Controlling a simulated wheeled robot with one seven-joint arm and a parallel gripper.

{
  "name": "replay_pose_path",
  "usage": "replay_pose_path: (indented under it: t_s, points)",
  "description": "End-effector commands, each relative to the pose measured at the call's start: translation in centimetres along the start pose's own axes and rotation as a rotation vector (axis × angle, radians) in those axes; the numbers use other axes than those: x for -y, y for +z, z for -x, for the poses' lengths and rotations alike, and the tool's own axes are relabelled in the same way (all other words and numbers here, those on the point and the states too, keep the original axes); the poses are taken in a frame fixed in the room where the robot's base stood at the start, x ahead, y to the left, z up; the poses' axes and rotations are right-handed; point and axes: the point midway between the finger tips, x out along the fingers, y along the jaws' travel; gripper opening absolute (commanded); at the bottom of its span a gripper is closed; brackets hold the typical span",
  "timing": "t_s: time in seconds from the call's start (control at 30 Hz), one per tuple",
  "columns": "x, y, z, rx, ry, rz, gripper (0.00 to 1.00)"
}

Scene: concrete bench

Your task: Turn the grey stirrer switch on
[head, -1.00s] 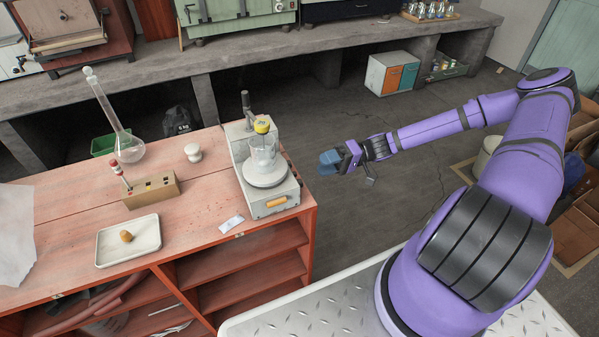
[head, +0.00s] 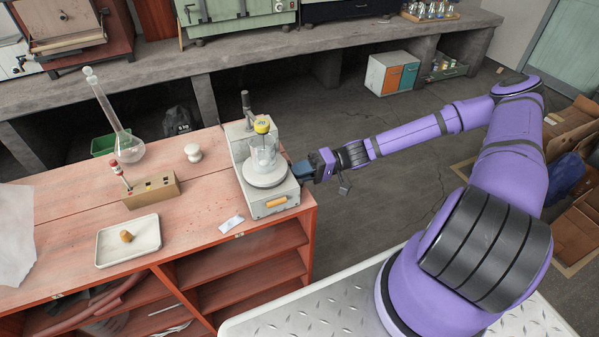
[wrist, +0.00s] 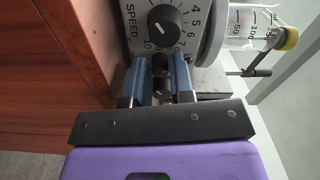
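The grey stirrer (head: 287,191) stands at the right end of the red bench, with a glass beaker (head: 263,155) on its round plate. My gripper (head: 303,171) is at the stirrer's right side, fingers pointing left at it. In the wrist view, the blue fingers (wrist: 160,65) are apart, close to the control panel. A black speed dial (wrist: 165,27) with numbers is just beyond the fingertips. A small dark part, perhaps the switch (wrist: 161,88), shows in the gap between the fingers; contact and its position cannot be told. The panel is hidden in the head view.
A wooden block with a red-topped item (head: 152,191), a white tray (head: 128,257) with a brown lump, a long-necked flask (head: 127,145) and a white knob-like piece (head: 193,152) are on the bench.

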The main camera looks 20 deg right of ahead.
Motion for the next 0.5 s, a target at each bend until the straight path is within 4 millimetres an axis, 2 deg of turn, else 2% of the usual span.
replay_pose_path:
  t_s: [0.03,0.1,0.27,0.5]
  points:
    - [0.00,-0.01,0.01,0.000,0.000,0.000,0.11]
    - [-0.01,0.00,0.02,0.000,0.000,0.000,0.00]
    - [-0.01,0.00,0.02,0.000,0.001,-0.016,0.00]
    - [-0.04,0.01,0.00,0.002,0.003,-0.262,0.00]
